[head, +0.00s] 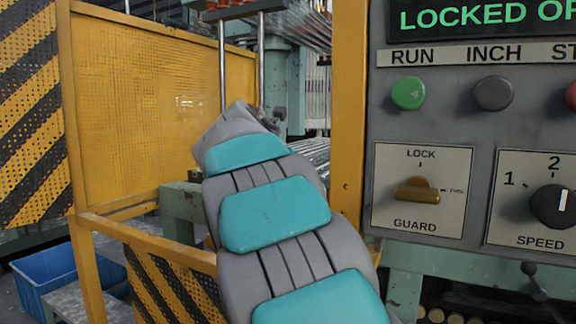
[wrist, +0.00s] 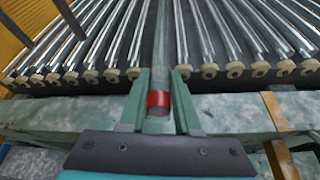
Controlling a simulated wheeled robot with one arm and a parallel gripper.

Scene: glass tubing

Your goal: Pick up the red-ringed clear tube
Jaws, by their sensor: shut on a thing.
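The red-ringed clear tube (wrist: 158,101) is in the middle of the wrist view. Its red ring is at the near end, and its clear length runs away from me between the rows of other tubes. My gripper (wrist: 160,76) has one green finger on each side of the tube, close against it, and is shut on it just beyond the ring. Whether the tube is lifted clear of its bed is hard to tell. In the head view my grey and teal arm reaches in through the guard opening and hides the gripper and this tube.
Several glass tubes (wrist: 88,45) lie in parallel on tan-ended supports at both sides. A green beam (wrist: 235,113) runs across in front. The yellow mesh guard (head: 150,105) stands left of my arm, the control panel (head: 470,130) right. A blue crate (head: 52,284) is low at left.

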